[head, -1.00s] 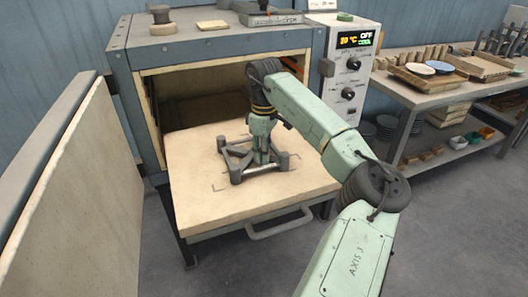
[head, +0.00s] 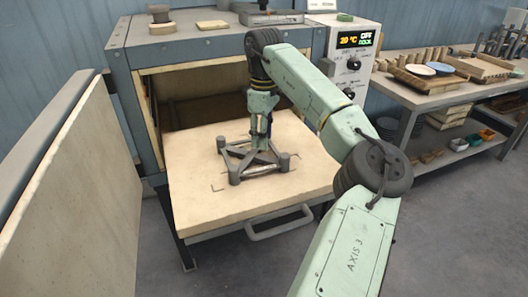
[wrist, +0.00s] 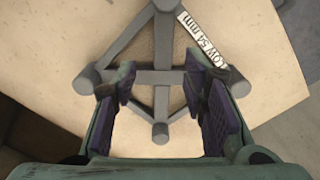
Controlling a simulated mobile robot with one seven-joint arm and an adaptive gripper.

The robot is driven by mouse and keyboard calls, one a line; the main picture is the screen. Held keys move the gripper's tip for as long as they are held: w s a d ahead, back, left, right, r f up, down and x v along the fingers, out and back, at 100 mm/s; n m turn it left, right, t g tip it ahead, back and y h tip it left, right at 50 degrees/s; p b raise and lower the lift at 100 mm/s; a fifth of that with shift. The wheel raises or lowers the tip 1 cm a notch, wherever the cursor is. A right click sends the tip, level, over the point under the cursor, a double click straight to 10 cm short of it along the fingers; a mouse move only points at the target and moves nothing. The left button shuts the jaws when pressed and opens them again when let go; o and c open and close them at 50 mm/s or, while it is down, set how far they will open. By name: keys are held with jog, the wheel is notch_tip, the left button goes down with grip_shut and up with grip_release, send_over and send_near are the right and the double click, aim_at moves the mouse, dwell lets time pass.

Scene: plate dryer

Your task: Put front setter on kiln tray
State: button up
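A grey setter frame (head: 262,162) with corner posts stands upright on the pale kiln tray (head: 210,212), which is pulled out in front of the kiln. In the wrist view the setter (wrist: 160,77) shows crossing bars, round post tops and a white printed label on one arm. My gripper (head: 260,140) is just above the middle of the setter, pointing down. In the wrist view its two purple-padded fingers (wrist: 158,88) are spread apart with nothing clamped between them. The setter's bars pass below and between the fingers.
The open kiln chamber (head: 205,98) is behind the tray, and its open door (head: 75,190) stands at the left. A tray handle (head: 280,223) sticks out in front. Corner marks show on bare tray left of the setter. A side table (head: 440,95) at the right holds dishes.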

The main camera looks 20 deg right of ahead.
aim_at(264, 156)
notch_tip(264, 156, up, 6)
jog(key=shift+b, duration=0.4)
jog(key=shift+c, duration=0.5)
dwell(0.6)
